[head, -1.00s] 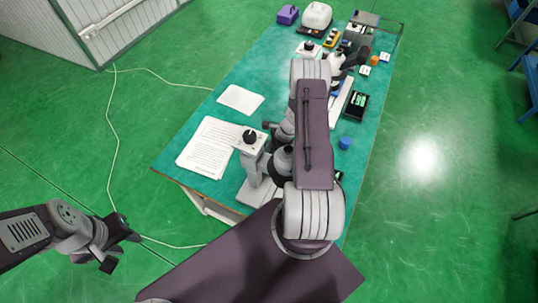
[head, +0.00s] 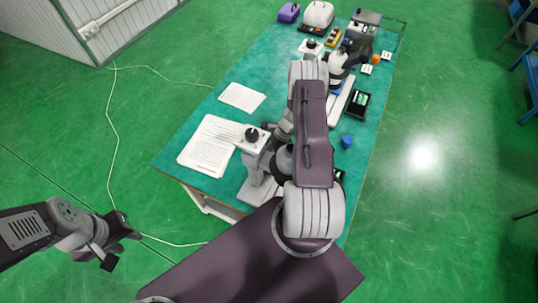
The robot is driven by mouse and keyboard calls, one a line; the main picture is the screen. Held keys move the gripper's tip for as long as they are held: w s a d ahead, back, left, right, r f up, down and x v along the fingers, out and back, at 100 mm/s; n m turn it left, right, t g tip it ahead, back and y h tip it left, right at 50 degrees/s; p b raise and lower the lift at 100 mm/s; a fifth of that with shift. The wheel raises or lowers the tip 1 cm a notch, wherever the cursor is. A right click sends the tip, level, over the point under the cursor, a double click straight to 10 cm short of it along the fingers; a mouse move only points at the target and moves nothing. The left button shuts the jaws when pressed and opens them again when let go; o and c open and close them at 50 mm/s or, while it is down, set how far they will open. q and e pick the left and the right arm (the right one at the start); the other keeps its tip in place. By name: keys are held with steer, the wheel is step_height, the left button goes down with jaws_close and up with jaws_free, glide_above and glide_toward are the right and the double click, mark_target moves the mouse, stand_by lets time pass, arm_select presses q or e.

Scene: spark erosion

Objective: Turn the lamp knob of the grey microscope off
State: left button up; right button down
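A light grey microscope (head: 257,160) stands at the near end of the teal table, with a black knob (head: 251,134) on its flat top. I cannot read the knob's setting. My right arm hides part of this microscope. A second, paler stand with a similar black knob (head: 311,44) is farther back, also partly hidden. My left gripper (head: 124,250) is open and empty over the floor, left of the table. My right arm reaches over the table; dark parts beyond its elbow seem to be the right gripper (head: 357,53), too unclear to tell its state.
Papers (head: 208,146) and a white sheet (head: 242,97) lie on the table (head: 198,107). A black device (head: 358,104), a blue cap (head: 346,142) and an orange item (head: 386,57) are at right. A purple box (head: 288,12) is at the back. A cable runs across the open floor.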

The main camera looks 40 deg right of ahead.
steer(key=n+b, duration=0.1)
steer(key=n, duration=0.1)
steer(key=n+g+b, duration=0.1)
steer(key=n+b, duration=0.1)
steer(key=n+g+b, duration=0.1)
steer(key=shift+w+f+n+b, duration=0.25)
steer(key=shift+n+b, duration=0.1)
steer(key=shift+n, duration=0.05)
steer(key=n+g+b, duration=0.1)
steer(key=n, duration=0.1)
steer(key=n+b, duration=0.2)
steer(key=shift+w+r+n+g, duration=0.1)
steer(key=shift+n+g, duration=0.2)
steer(key=shift+g, duration=0.1)
steer(key=n+b, duration=0.1)
steer(key=n, duration=0.1)
steer(key=shift+n+g+h, duration=0.4)
steer(key=n+b, duration=0.1)
steer(key=n, duration=0.1)
steer(key=shift+w+a+r+n+g+h, duration=0.1)
steer(key=shift+n+g+h, duration=0.3)
steer(key=n+h, duration=0.1)
steer(key=n, duration=0.3)
steer(key=shift+a+n+g+h, duration=0.1)
steer(key=shift+n+g+h, duration=0.2)
steer(key=shift+n+h, duration=0.1)
steer(key=shift+n, duration=0.3)
steer(key=c, duration=1.1)
jaws_free()
